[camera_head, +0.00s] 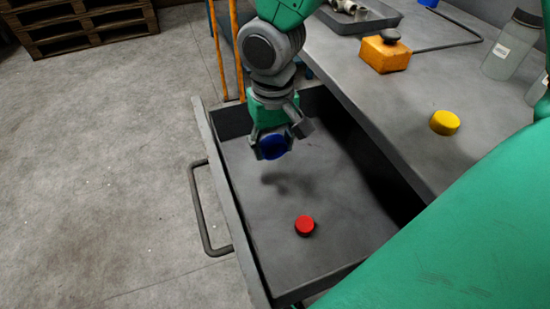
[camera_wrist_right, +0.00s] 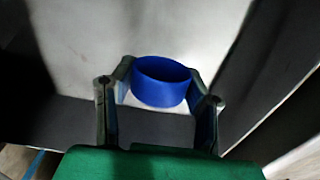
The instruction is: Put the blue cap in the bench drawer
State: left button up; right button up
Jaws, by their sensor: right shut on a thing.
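The blue cap (camera_head: 273,147) is held between the fingers of my right gripper (camera_head: 272,143), above the open bench drawer (camera_head: 290,255). In the right wrist view the blue cap (camera_wrist_right: 160,82) sits between the two fingertips of the right gripper (camera_wrist_right: 160,90), with the light drawer floor behind it. A shadow lies on the drawer floor below the gripper, and the cap appears clear of the floor. My left gripper is not in view.
A red cap (camera_head: 305,226) lies inside the drawer. The drawer handle (camera_head: 205,210) juts out left. On the bench (camera_head: 400,100) stand a yellow cap (camera_head: 445,122), an orange block-like device (camera_head: 385,54), a clear bottle (camera_head: 511,46) and a grey tray (camera_head: 372,17).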

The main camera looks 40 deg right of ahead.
aim_at(274, 154)
notch_tip(274, 154, down, 4)
jog(key=shift+d+f+b, duration=0.1)
jog(key=shift+d+b, duration=0.05)
jog(key=shift+b, duration=0.75)
jog(key=o, duration=0.9)
notch_tip(274, 154, up, 12)
jog(key=p, duration=0.5)
